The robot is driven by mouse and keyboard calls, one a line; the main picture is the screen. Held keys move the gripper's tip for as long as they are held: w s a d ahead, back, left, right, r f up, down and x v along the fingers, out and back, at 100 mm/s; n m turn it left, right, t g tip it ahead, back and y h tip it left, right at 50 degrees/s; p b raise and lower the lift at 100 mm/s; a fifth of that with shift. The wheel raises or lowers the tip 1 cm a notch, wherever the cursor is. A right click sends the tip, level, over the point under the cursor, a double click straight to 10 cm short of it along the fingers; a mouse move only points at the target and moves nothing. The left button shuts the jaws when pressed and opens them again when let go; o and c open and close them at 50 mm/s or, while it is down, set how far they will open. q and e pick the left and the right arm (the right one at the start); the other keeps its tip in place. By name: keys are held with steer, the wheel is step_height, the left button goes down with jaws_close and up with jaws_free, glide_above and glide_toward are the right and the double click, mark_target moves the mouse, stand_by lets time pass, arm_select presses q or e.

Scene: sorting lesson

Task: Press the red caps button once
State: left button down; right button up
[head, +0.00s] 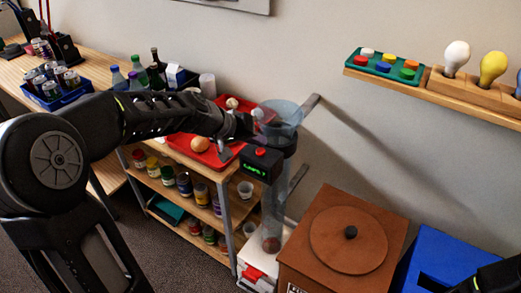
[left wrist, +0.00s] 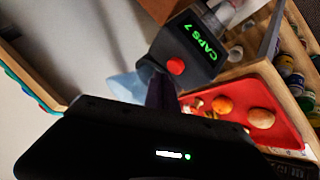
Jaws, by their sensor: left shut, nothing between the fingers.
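The red caps button (head: 261,152) sits on a small black box (head: 262,165) with a green display, mounted by a clear tube. In the left wrist view the red button (left wrist: 175,66) stands out from the box, and the display (left wrist: 200,40) reads "CAPS 7". My left gripper (head: 238,129) is shut and empty, just left of and behind the box in the head view. In the left wrist view its dark fingers (left wrist: 160,92) show close to the button; whether they touch it I cannot tell. A black part of my right arm (head: 492,277) shows at the lower right; its fingers are not clear.
A shelf cart with a red tray (head: 180,145), bottles and jars stands left of the clear tube (head: 272,200). A brown lidded box (head: 345,240) and a blue bin (head: 440,255) stand right. A wall shelf (head: 440,92) holds colored caps and bulbs.

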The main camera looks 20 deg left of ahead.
arm_select(q)
steer(key=shift+f, duration=0.1)
stand_by(0.7)
steer(key=shift+f+b, duration=0.3)
steer(key=shift+b, duration=0.3)
steer(key=shift+f+b, duration=0.5)
steer(key=shift+b, duration=0.1)
stand_by(0.5)
steer(key=shift+r, duration=0.15)
steer(key=shift+r+p, duration=0.65)
steer(key=shift+r, duration=0.1)
step_height(320, 180, up, 5)
steer(key=p, duration=0.4)
stand_by(1.1)
